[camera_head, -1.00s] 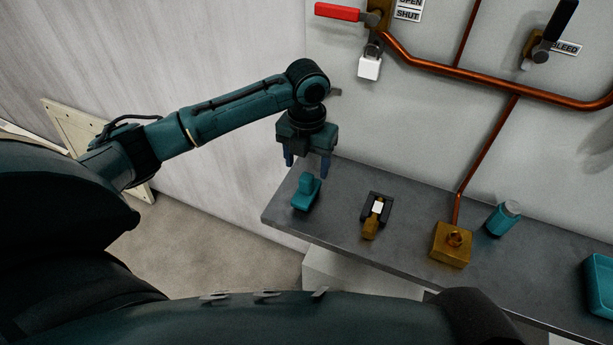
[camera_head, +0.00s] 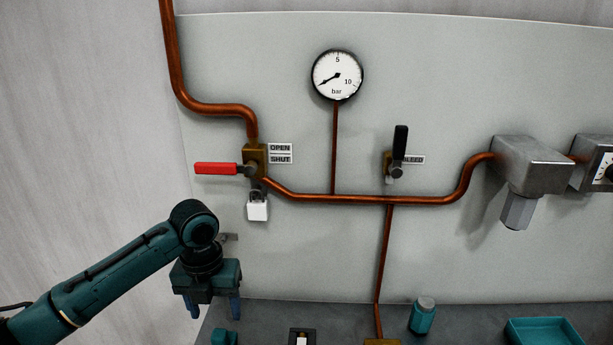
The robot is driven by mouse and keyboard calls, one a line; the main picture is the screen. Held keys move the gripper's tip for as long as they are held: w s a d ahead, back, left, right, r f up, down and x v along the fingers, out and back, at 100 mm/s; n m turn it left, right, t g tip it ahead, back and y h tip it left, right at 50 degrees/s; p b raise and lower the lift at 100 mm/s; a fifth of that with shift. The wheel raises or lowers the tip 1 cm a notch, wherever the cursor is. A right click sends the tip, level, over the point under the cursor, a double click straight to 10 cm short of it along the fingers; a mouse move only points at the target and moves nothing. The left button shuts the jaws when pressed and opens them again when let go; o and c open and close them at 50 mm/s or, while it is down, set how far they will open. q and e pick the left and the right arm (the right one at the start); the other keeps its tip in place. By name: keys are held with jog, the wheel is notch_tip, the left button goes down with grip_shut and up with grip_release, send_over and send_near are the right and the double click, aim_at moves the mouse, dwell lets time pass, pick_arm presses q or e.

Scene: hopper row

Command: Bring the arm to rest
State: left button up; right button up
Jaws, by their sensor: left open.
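My left arm comes in from the lower left of the head view. Its gripper (camera_head: 214,306) points down over the left end of the grey bench, with its two blue fingers apart and nothing between them. A teal object (camera_head: 224,337) stands on the bench just below and right of the fingers, cut by the picture's bottom edge; I see no contact with it. My right gripper is not in view.
A red valve lever (camera_head: 216,168), a white padlock (camera_head: 257,210) and copper pipe (camera_head: 335,199) are on the wall panel above. A dark bleed lever (camera_head: 400,142), gauge (camera_head: 337,75), teal bottle (camera_head: 423,316) and teal tray (camera_head: 541,331) are further right.

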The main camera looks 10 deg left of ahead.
pick_arm(q)
jog(key=s+d+f+n+t+h, duration=0.2)
jog(key=s+d+f+n+h, duration=0.1)
jog(key=s+d+f+n, duration=0.75)
jog(key=s+a+n+t+y, duration=0.1)
jog(key=s+a+n, duration=0.4)
jog(key=n, duration=0.6)
jog(key=s+a+n+y, duration=0.2)
jog(key=s+a+n, duration=0.2)
jog(key=s+n, duration=0.5)
jog(key=w+d+f+n+t+h, duration=0.1)
jog(key=w+d+f+t+h, duration=0.2)
jog(key=w+d+f+t, duration=0.3)
jog(key=shift+w+f+t, duration=0.6)
jog(key=shift+f, duration=0.1)
